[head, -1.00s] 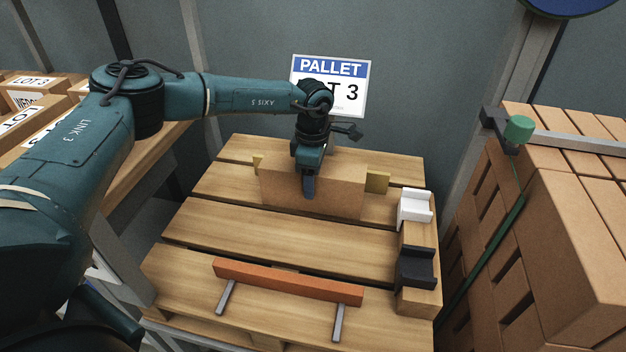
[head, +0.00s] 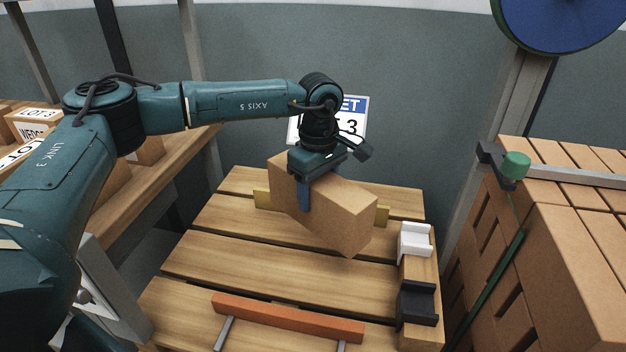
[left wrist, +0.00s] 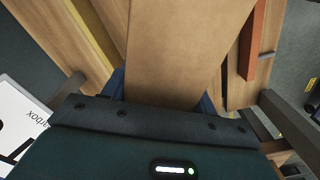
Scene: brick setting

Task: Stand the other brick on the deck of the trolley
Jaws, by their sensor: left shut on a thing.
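A brown brick (head: 345,212), a large plain block, is in my left gripper (head: 308,200). One blue finger lies against its near side; the other is hidden behind it in the head view. The brick is tilted, right end lower, and seems raised above the slatted wooden pallet (head: 230,262). In the left wrist view the brick (left wrist: 185,50) runs between both blue fingers, away from the palm. I cannot make out a thing that is clearly a trolley. My right gripper is not in view.
A yellow block (head: 262,198) shows behind the brick. White (head: 414,240) and black (head: 416,302) brackets sit along the pallet's right edge. An orange bar (head: 290,318) on metal legs lies in front. A strapped stack of bricks (head: 570,250) stands right. The pallet's middle is clear.

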